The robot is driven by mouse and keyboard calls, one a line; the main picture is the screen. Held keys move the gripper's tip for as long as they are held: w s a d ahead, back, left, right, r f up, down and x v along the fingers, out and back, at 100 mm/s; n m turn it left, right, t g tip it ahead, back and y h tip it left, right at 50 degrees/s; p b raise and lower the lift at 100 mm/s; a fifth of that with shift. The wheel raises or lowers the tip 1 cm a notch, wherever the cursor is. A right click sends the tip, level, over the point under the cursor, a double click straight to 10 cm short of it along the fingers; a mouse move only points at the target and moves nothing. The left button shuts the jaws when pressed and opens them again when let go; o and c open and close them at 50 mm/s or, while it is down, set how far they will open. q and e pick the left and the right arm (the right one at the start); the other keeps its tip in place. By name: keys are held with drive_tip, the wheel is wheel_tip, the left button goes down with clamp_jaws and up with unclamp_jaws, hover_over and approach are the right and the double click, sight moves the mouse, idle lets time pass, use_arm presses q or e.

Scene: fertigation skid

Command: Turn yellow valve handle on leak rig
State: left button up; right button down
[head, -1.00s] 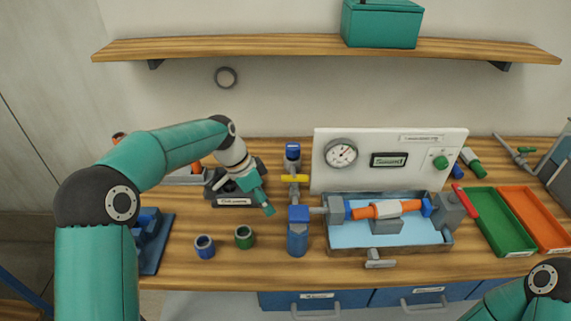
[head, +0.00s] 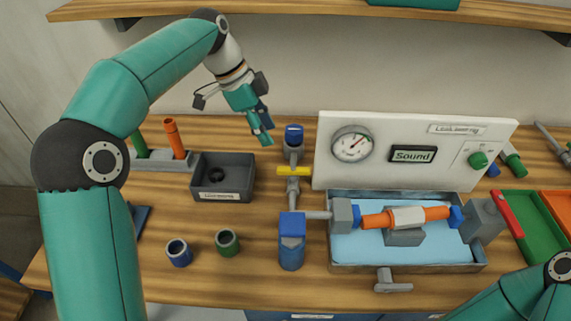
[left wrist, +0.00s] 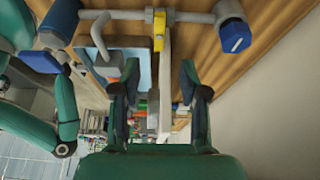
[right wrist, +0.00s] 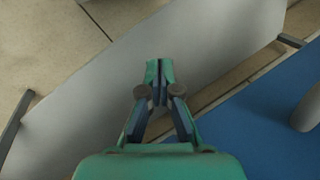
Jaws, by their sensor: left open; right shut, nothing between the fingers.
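The yellow valve handle (head: 294,171) lies crosswise on the grey vertical pipe between the upper blue-capped fitting (head: 294,135) and the lower blue cylinder (head: 291,245). My left gripper (head: 264,135) is open and empty, up and to the left of the handle and apart from it. In the left wrist view the yellow handle (left wrist: 159,30) shows beyond the open fingers (left wrist: 158,80), near the top. The leak rig's white panel (head: 335,180) stands right of the pipe with a gauge (head: 353,144) and a screen reading "Sound". My right gripper (right wrist: 159,75) is shut and empty, away from the rig.
A water tray (head: 400,267) with an orange-and-white pipe piece (head: 407,216) stands right of the valve. A dark bin (head: 222,196) and blue and green rings (head: 178,253) lie left. A shelf (head: 290,9) runs above.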

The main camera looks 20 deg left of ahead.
sight(288, 169)
use_arm(q)
drive_tip(key=x, duration=1.1)
drive_tip(key=shift+d+f, duration=0.25)
drive_tip(key=shift+f, duration=0.1)
